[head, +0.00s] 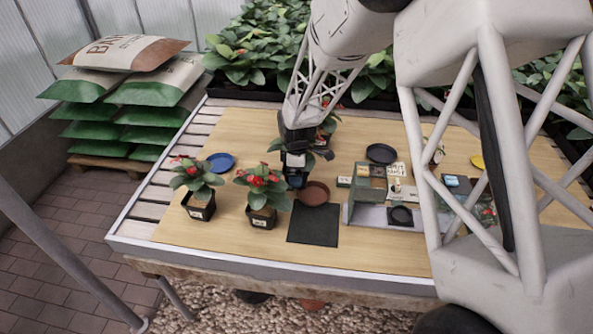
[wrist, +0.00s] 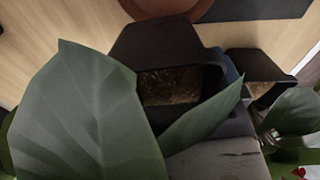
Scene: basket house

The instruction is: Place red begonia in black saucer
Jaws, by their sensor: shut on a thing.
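My gripper (head: 296,178) is shut on a dark pot (wrist: 170,85) with soil in it; large green leaves (wrist: 80,120) hide part of the pot in the wrist view. In the head view, leaves and red flowers (head: 327,122) show behind my gripper, and the held pot is mostly hidden. Two red begonias in black pots stand to the left, one at far left (head: 199,180) and one just left of my gripper (head: 262,190). The round black saucer (head: 381,153) lies apart, back right of my gripper, and looks empty.
A terracotta saucer (head: 314,193) lies close by my gripper, behind a black mat (head: 313,226). A blue saucer (head: 220,162) is at left and a yellow one (head: 478,162) at right. A divided organizer (head: 372,215) stands right of the mat. Leafy plants (head: 262,45) line the back.

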